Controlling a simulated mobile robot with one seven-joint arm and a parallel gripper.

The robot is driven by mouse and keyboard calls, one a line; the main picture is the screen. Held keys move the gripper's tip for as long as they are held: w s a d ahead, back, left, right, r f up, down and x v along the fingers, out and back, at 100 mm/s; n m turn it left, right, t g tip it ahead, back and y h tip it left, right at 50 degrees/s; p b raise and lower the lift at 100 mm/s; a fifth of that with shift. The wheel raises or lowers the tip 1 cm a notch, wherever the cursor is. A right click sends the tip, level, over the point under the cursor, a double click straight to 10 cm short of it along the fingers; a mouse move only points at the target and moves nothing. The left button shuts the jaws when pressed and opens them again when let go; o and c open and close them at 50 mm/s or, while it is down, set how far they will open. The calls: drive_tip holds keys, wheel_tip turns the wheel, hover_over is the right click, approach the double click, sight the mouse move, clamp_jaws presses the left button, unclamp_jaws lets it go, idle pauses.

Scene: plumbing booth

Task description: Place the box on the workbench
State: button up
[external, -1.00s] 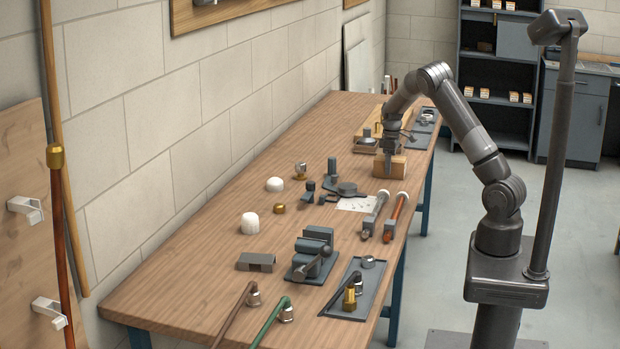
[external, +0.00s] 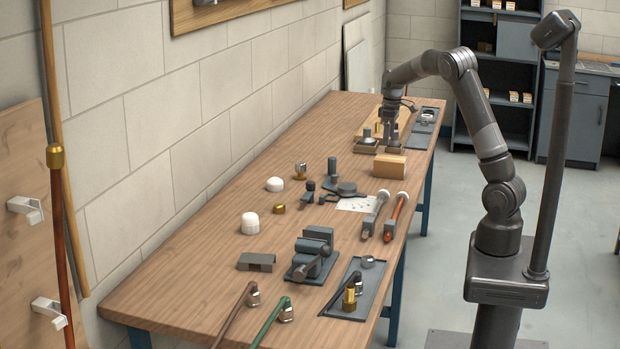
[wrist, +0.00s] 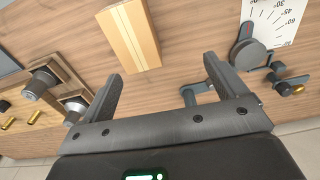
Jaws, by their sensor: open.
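The box (external: 389,166) is a small tan carton resting on the workbench (external: 215,262), towards its far end near the right edge. In the wrist view the box (wrist: 128,36) lies on the wood beyond the fingertips, with a pale stripe along its top. My gripper (external: 388,143) is behind and above the box, apart from it. In the wrist view my gripper (wrist: 162,68) has its two fingers spread with nothing between them.
Fittings on a wooden board (wrist: 45,88) are close to my gripper. A grey dial tool (external: 347,189), a paper sheet (external: 356,204) and two pipe tools lie nearer the camera. A vise (external: 313,252) stands farther forward. Bare wood surrounds the box.

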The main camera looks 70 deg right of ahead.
drive_tip(key=s+a+r+t, duration=0.1)
drive_tip(key=s+a+r, duration=0.25)
drive_tip(key=a, duration=0.65)
drive_tip(key=s+a+r+t, duration=0.1)
drive_tip(key=s+a+r, duration=0.25)
drive_tip(key=a, duration=0.65)
drive_tip(key=s+a+r+t, duration=0.1)
drive_tip(key=s+a+r, duration=0.25)
drive_tip(key=a, duration=0.65)
drive_tip(key=s+a+f+t, duration=0.1)
drive_tip(key=s+a+t, duration=0.1)
drive_tip(key=s+a, duration=0.6)
drive_tip(key=shift+s+a+f, duration=0.25)
drive_tip(key=shift+s+f, duration=0.15)
drive_tip(key=shift+s, duration=0.1)
